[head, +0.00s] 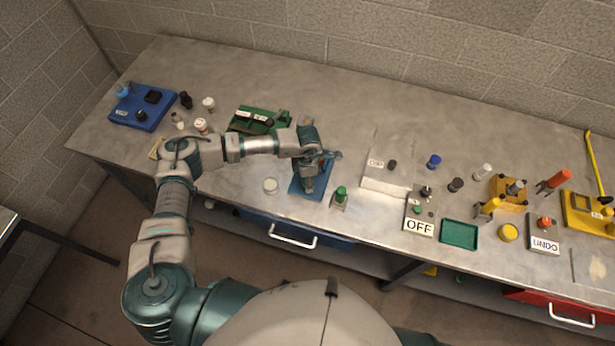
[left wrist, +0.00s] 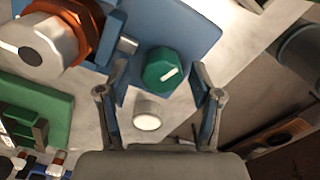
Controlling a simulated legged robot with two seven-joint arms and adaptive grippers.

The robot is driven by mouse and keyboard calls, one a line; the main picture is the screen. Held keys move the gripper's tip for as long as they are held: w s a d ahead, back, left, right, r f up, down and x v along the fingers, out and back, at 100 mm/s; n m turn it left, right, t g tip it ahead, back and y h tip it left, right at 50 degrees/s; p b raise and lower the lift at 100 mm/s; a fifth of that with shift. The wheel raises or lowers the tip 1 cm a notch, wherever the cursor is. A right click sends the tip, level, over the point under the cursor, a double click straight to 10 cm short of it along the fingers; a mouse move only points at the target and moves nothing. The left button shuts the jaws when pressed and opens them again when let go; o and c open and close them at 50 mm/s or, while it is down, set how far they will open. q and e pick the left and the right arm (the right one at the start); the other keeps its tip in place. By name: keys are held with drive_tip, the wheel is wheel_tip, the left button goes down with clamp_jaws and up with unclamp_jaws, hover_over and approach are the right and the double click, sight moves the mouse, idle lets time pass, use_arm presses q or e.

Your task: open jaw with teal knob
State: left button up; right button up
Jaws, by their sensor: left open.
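A teal knob (left wrist: 165,70) with a white mark sits on a blue fixture (left wrist: 195,28) in the left wrist view. My left gripper (left wrist: 160,84) is open, with one finger to each side of the knob and a gap between them; I cannot tell whether either touches it. In the head view, my left gripper (head: 318,160) is over the blue fixture (head: 311,182) near the table's front edge and hides the knob there. A white cylinder with an orange collar (left wrist: 58,45) is at the fixture's left in the wrist view. My right gripper is not in view.
A white round piece (head: 270,185) lies left of the fixture. A green-knobbed block (head: 340,197) stands close on its right. A green device (head: 258,120) is behind left, and a pale box (head: 385,178) is further right. The table's back middle is clear.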

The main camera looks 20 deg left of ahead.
use_arm(q)
drive_tip(key=shift+d, duration=0.15)
drive_tip(key=c, duration=1.1)
drive_tip(key=shift+c, duration=0.2)
drive_tip(key=shift+n, duration=0.4)
drive_tip(key=n+b, duration=0.2)
drive_tip(key=n, duration=0.1)
drive_tip(key=shift+f, duration=0.1)
drive_tip(key=n+b, duration=0.1)
drive_tip(key=n, duration=0.4)
drive_tip(key=n+b, duration=0.1)
drive_tip(key=n, duration=0.9)
drive_tip(key=shift+s, duration=0.1)
